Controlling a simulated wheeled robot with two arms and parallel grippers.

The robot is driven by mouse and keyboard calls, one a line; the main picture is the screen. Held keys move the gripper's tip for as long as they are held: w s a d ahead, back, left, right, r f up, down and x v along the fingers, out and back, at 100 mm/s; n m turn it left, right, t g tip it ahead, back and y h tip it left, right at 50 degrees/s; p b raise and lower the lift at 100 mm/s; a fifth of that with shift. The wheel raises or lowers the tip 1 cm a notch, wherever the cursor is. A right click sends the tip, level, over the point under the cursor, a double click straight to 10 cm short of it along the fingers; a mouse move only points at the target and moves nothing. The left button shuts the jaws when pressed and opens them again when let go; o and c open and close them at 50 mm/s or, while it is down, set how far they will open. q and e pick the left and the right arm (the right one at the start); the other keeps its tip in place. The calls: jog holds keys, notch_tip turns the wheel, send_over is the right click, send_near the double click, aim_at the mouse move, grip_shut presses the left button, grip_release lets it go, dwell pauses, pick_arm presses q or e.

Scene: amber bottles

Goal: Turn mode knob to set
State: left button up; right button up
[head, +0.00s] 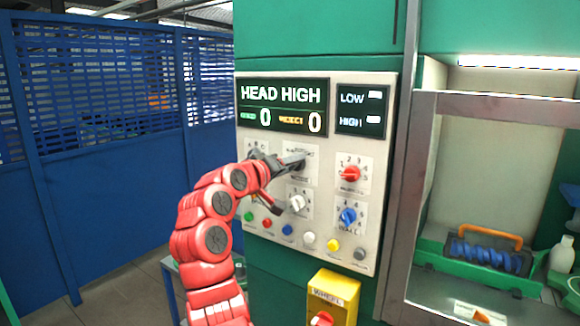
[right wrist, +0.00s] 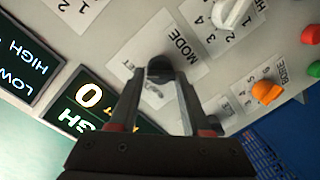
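The mode knob (right wrist: 160,69) is a small black knob on a white plate marked MODE (right wrist: 183,48) in the right wrist view. My right gripper (right wrist: 159,78) is open, with one fingertip on each side of the knob. Whether the fingertips touch it I cannot tell. In the head view my red right arm reaches up to the panel, and its gripper (head: 300,160) is at the mode plate, mostly covering the knob. The pointer's setting is not readable. My left gripper is not in view.
The grey control panel (head: 378,230) carries a red knob (head: 351,174), a white knob (head: 297,203), a blue knob (head: 348,215) and a row of coloured buttons. Its display (head: 283,106) reads HEAD HIGH with two zeros. A yellow box (head: 333,295) is below. A metal frame (head: 402,200) stands right.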

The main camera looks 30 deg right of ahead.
jog(key=o, duration=0.3)
jog(key=b+v, duration=0.3)
jog(key=v, duration=1.4)
jog(key=shift+a, duration=0.2)
